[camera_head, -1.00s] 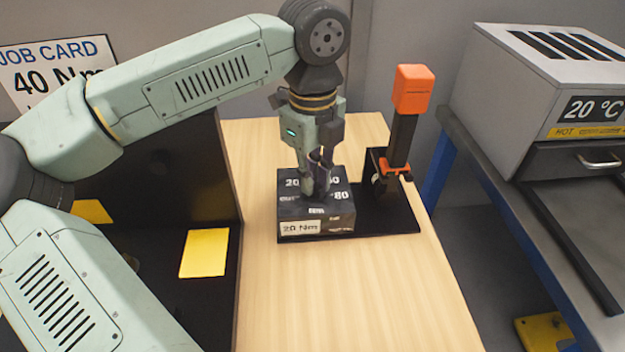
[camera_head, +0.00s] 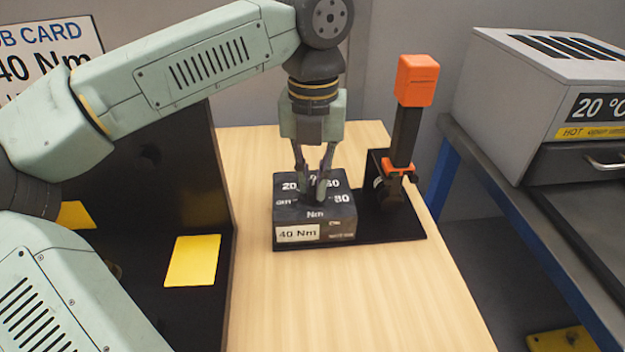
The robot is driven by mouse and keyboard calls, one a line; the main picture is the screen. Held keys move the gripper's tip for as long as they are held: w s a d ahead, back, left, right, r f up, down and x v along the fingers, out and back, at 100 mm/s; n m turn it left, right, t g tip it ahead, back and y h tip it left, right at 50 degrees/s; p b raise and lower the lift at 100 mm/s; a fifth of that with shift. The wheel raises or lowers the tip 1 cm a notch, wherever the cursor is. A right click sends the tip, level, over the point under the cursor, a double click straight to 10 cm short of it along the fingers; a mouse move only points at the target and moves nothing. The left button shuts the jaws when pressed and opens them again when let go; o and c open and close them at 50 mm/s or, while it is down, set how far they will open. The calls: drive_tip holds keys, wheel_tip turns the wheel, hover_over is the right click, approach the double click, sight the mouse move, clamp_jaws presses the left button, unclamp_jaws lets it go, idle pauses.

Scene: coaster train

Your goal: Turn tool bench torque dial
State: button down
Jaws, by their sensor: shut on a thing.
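The torque dial box (camera_head: 314,225) is a dark block on a black base plate on the wooden bench. Its top carries white marks, with 20, 60 and 80 legible in part, and its front label (camera_head: 298,233) reads 40 Nm. My gripper (camera_head: 318,194) points straight down at the middle of the box top. Its fingers are shut on the dial knob (camera_head: 318,196), which is mostly hidden between them. A job card (camera_head: 45,55) on the wall at the upper left shows 40 Nm, its left edge cut off.
An upright black tool with an orange top (camera_head: 416,80) stands on the base plate right of the box. A black panel with a yellow pad (camera_head: 193,260) is at left. A grey oven (camera_head: 550,90) reading 20 °C stands right. The front of the wooden bench (camera_head: 340,300) is clear.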

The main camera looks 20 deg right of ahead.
sight(314, 184)
drive_tip(key=m, duration=0.3)
drive_tip(key=shift+s+m, duration=0.1)
drive_tip(key=shift+m, duration=0.3)
drive_tip(key=shift+m+b, duration=0.3)
drive_tip(key=shift+m, duration=1.5)
drive_tip(key=c, duration=1.6)
unclamp_jaws()
drive_tip(key=shift+c, duration=0.2)
drive_tip(key=shift+r, duration=0.1)
wheel_tip(314, 184, up, 12)
